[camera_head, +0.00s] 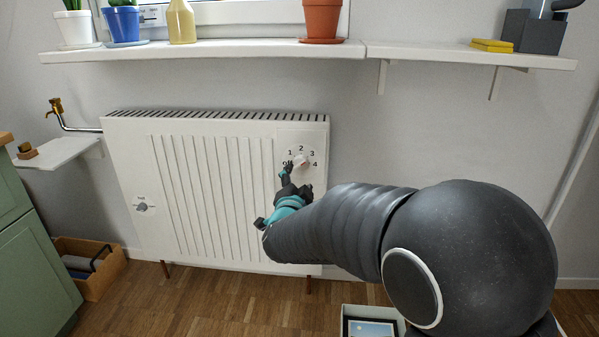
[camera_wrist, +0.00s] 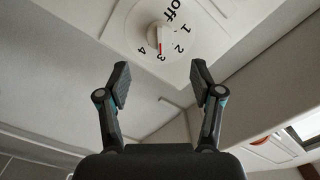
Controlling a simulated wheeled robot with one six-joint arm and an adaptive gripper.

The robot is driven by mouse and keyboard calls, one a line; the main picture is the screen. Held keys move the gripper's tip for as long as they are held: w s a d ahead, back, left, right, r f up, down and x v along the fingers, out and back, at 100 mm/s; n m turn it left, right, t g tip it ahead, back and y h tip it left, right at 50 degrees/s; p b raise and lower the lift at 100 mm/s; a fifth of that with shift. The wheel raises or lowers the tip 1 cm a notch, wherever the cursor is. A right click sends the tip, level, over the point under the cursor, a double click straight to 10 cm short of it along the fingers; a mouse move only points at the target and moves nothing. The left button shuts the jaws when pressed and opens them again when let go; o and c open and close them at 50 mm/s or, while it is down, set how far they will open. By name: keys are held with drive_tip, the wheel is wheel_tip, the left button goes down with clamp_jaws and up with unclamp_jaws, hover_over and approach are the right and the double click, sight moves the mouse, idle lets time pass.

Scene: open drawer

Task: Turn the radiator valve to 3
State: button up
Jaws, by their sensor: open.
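The radiator (camera_head: 215,180) is a white ribbed panel on the wall. Its white valve knob (camera_head: 301,160) sits at its upper right on a dial marked 1 to 4. In the wrist view the knob (camera_wrist: 159,38) shows its red mark pointing at the 3, with "off", 1, 2 and 4 around it. My gripper (camera_wrist: 160,73) is open, its two fingers apart with nothing between them. The knob appears beyond the fingertips in the wrist view, apart from them. In the head view my gripper (camera_head: 289,180) is just below the knob and partly covers the "off" mark.
A second small knob (camera_head: 142,207) is at the radiator's lower left. A shelf (camera_head: 230,50) with pots runs above. A brass tap (camera_head: 56,106), green cabinet (camera_head: 35,250) and wooden crate (camera_head: 100,280) are at left. A box (camera_head: 347,318) stands on the floor below my arm.

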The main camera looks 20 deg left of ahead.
drive_tip(key=v, duration=0.3)
drive_tip(key=shift+s+d, duration=0.1)
drive_tip(key=shift+s, duration=0.25)
